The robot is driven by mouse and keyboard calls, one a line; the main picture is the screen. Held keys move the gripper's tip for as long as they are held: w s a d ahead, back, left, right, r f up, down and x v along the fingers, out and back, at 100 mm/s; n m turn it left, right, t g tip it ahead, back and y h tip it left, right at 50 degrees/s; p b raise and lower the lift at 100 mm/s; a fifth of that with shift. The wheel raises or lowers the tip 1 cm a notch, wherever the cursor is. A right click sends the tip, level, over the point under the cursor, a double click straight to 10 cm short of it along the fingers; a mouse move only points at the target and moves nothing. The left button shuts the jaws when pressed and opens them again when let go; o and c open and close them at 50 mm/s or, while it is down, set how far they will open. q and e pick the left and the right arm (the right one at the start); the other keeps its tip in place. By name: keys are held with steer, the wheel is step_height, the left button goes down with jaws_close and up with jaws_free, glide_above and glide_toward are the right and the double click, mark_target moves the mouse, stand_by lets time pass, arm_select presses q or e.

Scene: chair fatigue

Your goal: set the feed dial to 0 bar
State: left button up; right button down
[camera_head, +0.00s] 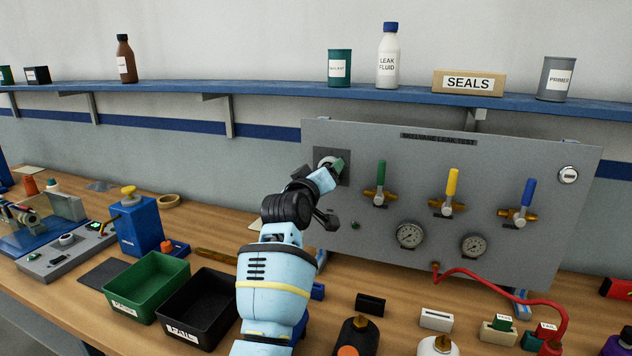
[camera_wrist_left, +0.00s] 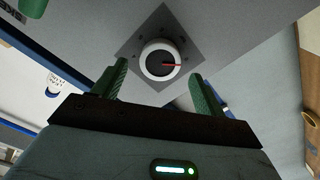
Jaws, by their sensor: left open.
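The feed dial (camera_wrist_left: 154,69) is a round dark knob with a white rim and a red pointer, on a dark square plate (camera_wrist_left: 180,45). In the left wrist view the pointer points to the picture's right; the marks around it are too small to read. In the head view the dial (camera_head: 326,161) sits at the panel's upper left, partly hidden by my left gripper. My left gripper (camera_wrist_left: 159,68) is open, its green fingers on either side of the dial in the picture; I cannot tell whether they touch it. It also shows in the head view (camera_head: 338,166). My right gripper is not in view.
The grey panel (camera_head: 400,165) carries green (camera_head: 380,175), yellow (camera_head: 451,183) and blue (camera_head: 528,193) valve handles and two gauges (camera_head: 410,235) (camera_head: 474,245). A red hose (camera_head: 490,278) hangs in front. Green (camera_head: 146,285) and black (camera_head: 198,307) bins stand on the bench below.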

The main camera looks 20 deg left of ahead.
arm_select(q)
steer(key=shift+s+a, duration=0.1)
steer(key=shift+s, duration=2.65)
